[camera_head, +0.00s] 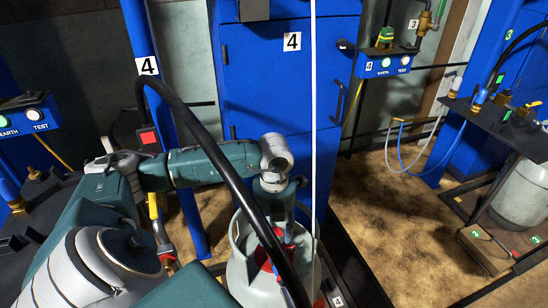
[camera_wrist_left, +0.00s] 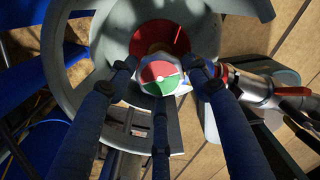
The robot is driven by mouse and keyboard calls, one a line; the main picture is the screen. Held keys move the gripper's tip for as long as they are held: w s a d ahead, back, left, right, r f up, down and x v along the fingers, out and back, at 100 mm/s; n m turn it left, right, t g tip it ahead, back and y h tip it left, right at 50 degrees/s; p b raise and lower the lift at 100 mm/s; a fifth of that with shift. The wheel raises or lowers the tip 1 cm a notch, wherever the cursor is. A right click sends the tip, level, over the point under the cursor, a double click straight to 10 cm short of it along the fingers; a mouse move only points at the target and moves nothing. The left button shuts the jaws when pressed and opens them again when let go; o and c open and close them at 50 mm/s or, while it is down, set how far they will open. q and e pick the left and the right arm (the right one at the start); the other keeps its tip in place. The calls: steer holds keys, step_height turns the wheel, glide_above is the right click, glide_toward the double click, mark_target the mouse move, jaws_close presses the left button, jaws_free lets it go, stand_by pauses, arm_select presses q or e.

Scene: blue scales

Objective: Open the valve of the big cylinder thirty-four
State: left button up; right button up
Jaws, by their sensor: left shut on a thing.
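A big grey-green cylinder (camera_head: 240,272) stands below my left arm in the head view. Its collar (camera_wrist_left: 55,70) curves around the valve in the left wrist view. The valve knob (camera_wrist_left: 160,76), with a red, green and white top, sits at the centre of that view. My left gripper (camera_wrist_left: 160,85) is shut on the knob, with its three dark fingers around it. In the head view the left gripper (camera_head: 280,238) reaches down inside the collar, partly hidden by a black hose. No number thirty-four is readable on the cylinder. My right gripper is not in view.
A black hose (camera_head: 220,160) arcs across my left arm to the cylinder. Behind stands a blue cabinet (camera_head: 265,85) marked 4. At right are a blue-framed scale station (camera_head: 515,130) and another cylinder (camera_head: 525,195). The brown floor (camera_head: 390,210) between is open.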

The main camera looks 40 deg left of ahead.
mark_target(274, 233)
arm_select(q)
steer(key=shift+w+d+r+n, duration=0.1)
steer(key=shift+w+n, duration=0.05)
steer(key=shift+n, duration=0.75)
steer(key=n+p, duration=0.2)
steer(key=n, duration=0.3)
steer(key=shift+n, duration=0.4)
steer(key=shift+n+p, duration=0.35)
steer(key=shift+n, duration=0.55)
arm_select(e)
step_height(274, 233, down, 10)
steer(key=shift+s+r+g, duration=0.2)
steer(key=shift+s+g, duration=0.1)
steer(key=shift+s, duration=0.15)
arm_select(q)
steer(key=shift+a, duration=0.2)
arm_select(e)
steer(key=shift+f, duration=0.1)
arm_select(q)
steer(key=o, duration=1.2)
steer(key=shift+c, duration=0.2)
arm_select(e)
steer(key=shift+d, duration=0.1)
arm_select(q)
step_height(274, 233, up, 12)
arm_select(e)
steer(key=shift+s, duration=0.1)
